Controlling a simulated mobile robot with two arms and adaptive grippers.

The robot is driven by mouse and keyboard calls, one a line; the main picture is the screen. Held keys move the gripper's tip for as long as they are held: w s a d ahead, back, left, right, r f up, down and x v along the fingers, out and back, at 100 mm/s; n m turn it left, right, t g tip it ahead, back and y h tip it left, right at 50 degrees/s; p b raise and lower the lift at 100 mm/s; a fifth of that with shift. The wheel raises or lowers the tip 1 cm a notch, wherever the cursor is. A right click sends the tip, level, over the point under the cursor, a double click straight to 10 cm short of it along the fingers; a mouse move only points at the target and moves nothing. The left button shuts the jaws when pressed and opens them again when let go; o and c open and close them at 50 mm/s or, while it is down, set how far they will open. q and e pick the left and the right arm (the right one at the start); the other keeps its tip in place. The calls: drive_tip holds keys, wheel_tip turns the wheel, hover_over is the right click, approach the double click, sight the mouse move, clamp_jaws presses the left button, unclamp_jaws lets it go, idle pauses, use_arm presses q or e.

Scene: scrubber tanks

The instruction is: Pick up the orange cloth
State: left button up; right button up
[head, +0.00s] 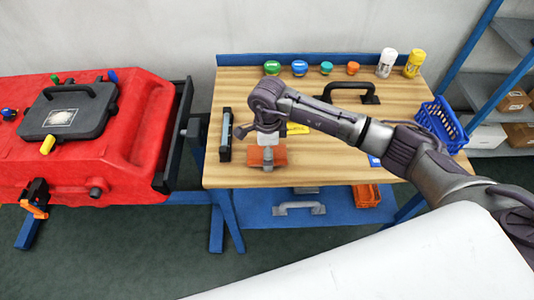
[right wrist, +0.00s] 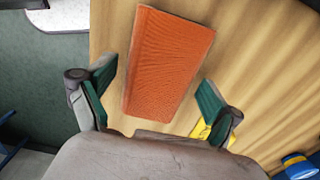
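The orange cloth (head: 255,157) lies near the front edge of the wooden workbench in the head view, partly hidden by my right gripper (head: 268,149). In the right wrist view the cloth (right wrist: 168,62) is a flat ribbed rectangle lying tilted on the wood. My right gripper (right wrist: 158,80) is open there, with one green-padded finger on each side of the cloth and gaps between. It holds nothing. In the head view the right arm reaches in from the right, over the bench. My left gripper is not in view.
The bench (head: 230,92) has several coloured caps and bottles at the back, a black handle (head: 350,97), a blue basket (head: 440,122) at right and a dark bar-shaped tool (head: 226,135) at left. A red tank (head: 130,150) stands left of it. A yellow item (right wrist: 200,130) lies beside one finger.

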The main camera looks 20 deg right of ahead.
drive_tip(key=c, duration=0.7)
drive_tip(key=shift+r, duration=0.5)
wheel_tip(320, 180, up, 2)
drive_tip(key=shift+w+r+b, duration=0.1)
drive_tip(key=shift+r+b, duration=0.15)
drive_tip(key=shift+b, duration=0.55)
drive_tip(key=shift+s+d+r+b, duration=0.6)
drive_tip(key=shift+d+r, duration=0.65)
drive_tip(key=shift+d, duration=0.65)
drive_tip(key=shift+s+d+r+b, duration=0.55)
drive_tip(key=shift+d+r, duration=0.75)
drive_tip(key=shift+d, duration=0.55)
drive_tip(key=shift+s+d+r+b, duration=0.6)
drive_tip(key=shift+d+r, duration=0.65)
drive_tip(key=shift+d, duration=0.65)
